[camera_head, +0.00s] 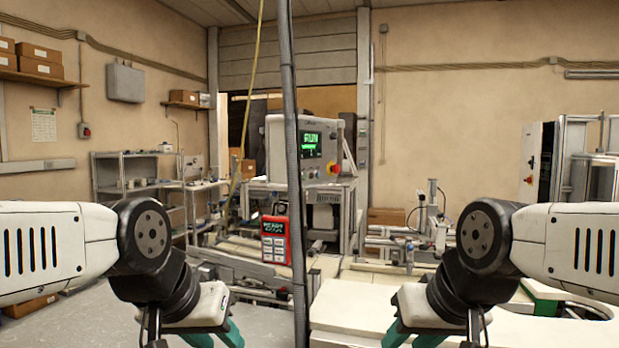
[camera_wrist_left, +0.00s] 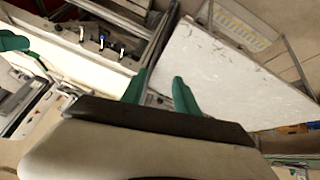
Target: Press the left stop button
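A red round button (camera_head: 332,168) sits on the front of the grey control console (camera_head: 275,150), beside a screen reading RUN. Another small red button shows on a wall box (camera_head: 85,130) at the far left; I cannot tell which one is the left stop button. My left gripper (camera_head: 213,340) is low in the head view, well short of both, its tips cut off by the frame. In the left wrist view its two green fingers (camera_wrist_left: 160,88) stand apart with nothing between them. My right gripper (camera_head: 412,341) is low on the right, fingers apart and empty, tips cut off.
A red panel reading READY (camera_head: 276,240) stands below the console. A dark vertical pole (camera_head: 291,120) crosses the middle. Metal shelves (camera_head: 135,175) stand at the left, and a white worktop (camera_head: 355,312) lies low near the right gripper.

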